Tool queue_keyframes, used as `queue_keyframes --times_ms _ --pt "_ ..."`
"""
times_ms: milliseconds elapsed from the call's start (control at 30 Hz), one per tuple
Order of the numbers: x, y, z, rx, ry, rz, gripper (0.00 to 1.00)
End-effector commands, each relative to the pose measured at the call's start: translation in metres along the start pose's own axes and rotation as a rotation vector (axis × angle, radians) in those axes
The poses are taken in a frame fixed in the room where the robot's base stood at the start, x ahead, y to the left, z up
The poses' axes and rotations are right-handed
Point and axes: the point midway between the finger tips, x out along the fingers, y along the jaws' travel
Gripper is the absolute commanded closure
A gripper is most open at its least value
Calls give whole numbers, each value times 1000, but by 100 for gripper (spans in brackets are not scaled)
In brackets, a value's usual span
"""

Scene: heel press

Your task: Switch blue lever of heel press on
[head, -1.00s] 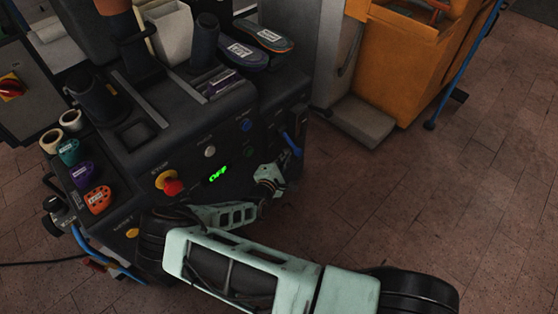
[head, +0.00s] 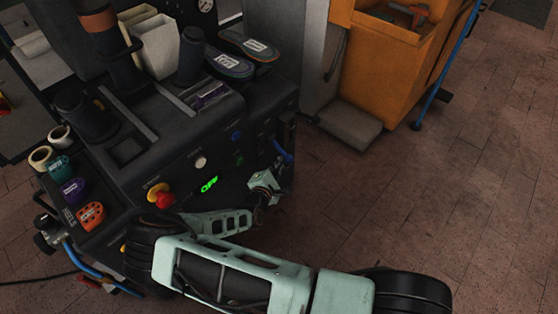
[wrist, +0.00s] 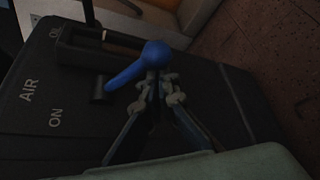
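The blue lever (head: 283,152) sits on the right part of the black heel press front. In the wrist view its round blue knob (wrist: 153,54) stands just beyond my fingertips, and its arm runs down left to a dark pivot beside the words AIR and ON. My gripper (wrist: 163,86) has its fingertips close together near the knob; I cannot tell whether they touch it. In the head view my gripper (head: 270,188) is below the lever, its fingers mostly hidden. The green display (head: 209,184) on the press reads OFF.
A red stop button (head: 162,197) on a yellow base and a white button (head: 201,162) are on the press front. Insoles (head: 248,46) lie on its top. An orange cabinet (head: 385,60) stands at the back right. The tiled floor (head: 470,180) at right is clear.

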Motion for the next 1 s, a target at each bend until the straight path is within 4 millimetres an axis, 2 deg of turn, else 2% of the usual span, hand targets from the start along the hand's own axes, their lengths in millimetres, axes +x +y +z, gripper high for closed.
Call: queue_keyframes --times_ms 33,300,1000 --pt "-2 4 7 -15 -4 -12 100" --pt "-10 13 22 -182 -5 -107 100" --pt "-24 41 49 -638 -5 -357 100"
